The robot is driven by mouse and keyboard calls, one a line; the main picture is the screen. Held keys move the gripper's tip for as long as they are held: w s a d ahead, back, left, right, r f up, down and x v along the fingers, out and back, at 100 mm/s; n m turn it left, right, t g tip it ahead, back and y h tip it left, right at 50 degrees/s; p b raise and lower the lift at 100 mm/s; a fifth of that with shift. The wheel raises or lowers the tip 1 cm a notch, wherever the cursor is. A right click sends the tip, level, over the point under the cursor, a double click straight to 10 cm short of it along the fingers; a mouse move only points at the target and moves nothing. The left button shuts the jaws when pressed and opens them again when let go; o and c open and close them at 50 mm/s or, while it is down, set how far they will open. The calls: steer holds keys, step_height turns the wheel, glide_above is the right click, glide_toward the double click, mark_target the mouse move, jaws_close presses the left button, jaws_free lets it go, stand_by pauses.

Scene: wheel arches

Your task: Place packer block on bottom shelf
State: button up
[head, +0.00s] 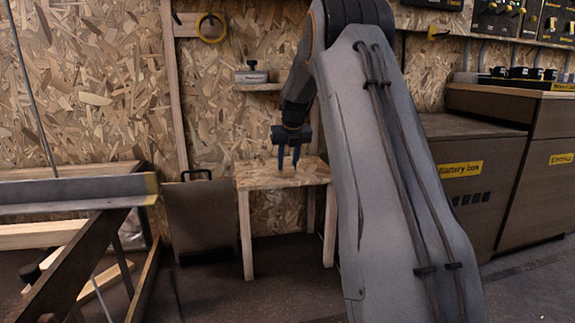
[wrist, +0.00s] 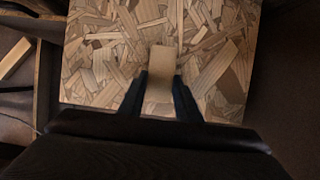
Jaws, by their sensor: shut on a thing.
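My gripper (head: 288,162) points down over a small chipboard-topped table (head: 256,180) that stands against the wall. In the wrist view my gripper (wrist: 160,95) is shut on a tan wooden packer block (wrist: 161,60), which sits between the two dark fingers. The chipboard table top (wrist: 95,75) lies below it; I cannot tell whether the block touches it. A small wooden shelf (head: 262,87) is fixed on the wall behind, above the table. A grey box-like item (head: 251,76) with a dark knob stands on this shelf.
A dark case (head: 201,215) with a handle stands on the floor left of the table. A trestle with a beam (head: 75,190) is at the left. Brown cabinets (head: 470,180) stand at the right. A yellow ring (head: 211,28) hangs on the wall.

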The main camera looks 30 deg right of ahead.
mark_target(287, 165)
steer(key=shift+f, duration=0.15)
steer(key=o, duration=1.1)
steer(key=shift+c, duration=0.2)
steer(key=v, duration=0.3)
steer(key=shift+r, duration=0.25)
steer(key=s+a+p, duration=0.3)
steer(key=s, duration=0.8)
steer(key=shift+s+a+f+p, duration=0.2)
steer(key=shift+s+p, duration=0.05)
steer(key=shift+p, duration=0.1)
